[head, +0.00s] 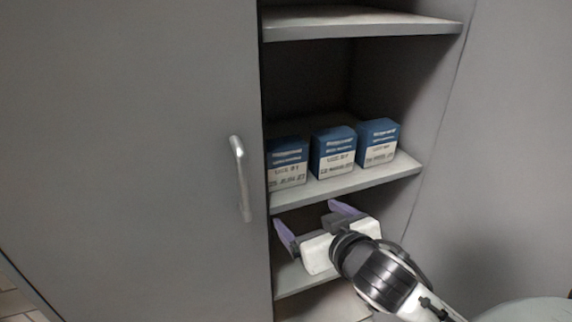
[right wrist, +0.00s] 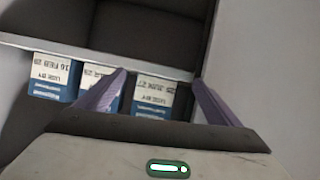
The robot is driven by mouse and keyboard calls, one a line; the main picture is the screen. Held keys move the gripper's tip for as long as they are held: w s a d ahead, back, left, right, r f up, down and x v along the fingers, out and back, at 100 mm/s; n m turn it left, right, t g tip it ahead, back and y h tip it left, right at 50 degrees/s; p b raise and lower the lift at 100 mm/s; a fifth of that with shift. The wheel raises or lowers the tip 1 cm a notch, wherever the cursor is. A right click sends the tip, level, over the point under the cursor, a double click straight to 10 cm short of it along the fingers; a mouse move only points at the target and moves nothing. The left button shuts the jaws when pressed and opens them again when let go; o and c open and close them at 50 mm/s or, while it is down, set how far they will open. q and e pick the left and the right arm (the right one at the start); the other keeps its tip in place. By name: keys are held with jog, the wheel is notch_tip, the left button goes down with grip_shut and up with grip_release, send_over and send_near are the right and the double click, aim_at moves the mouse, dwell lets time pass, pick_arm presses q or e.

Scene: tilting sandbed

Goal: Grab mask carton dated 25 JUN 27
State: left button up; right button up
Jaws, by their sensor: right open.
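Three blue-and-white mask cartons stand in a row on the cabinet's middle shelf. The leftmost carton (head: 287,163) reads 25 JUN 27; its left side is at the cabinet door's edge. In the right wrist view, which is upside down, this carton (right wrist: 154,97) is the rightmost and appears between my fingers. My right gripper (head: 305,213) is open and empty, in front of the shelf and lower than the cartons. It also shows in the right wrist view (right wrist: 161,78). My left gripper is out of view.
The middle carton (head: 333,152) and right carton (head: 377,143), dated 16 FEB in the wrist view, stand close by. The middle shelf (head: 345,184) has shelves above and below. A grey door (head: 130,150) with a metal handle (head: 240,178) covers the left side.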

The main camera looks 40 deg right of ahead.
aim_at(287, 158)
jog(key=w+r+t, duration=0.1)
jog(key=w+r, duration=0.1)
jog(key=w+d+r+t, duration=0.1)
jog(key=w+r, duration=0.2)
jog(key=w+d+r+t, duration=0.1)
jog(key=w+r, duration=0.1)
jog(key=w, duration=0.1)
jog(key=shift+r+m, duration=0.2)
jog(key=shift+m, duration=0.1)
jog(key=shift+x, duration=3.5)
jog(key=c, duration=1)
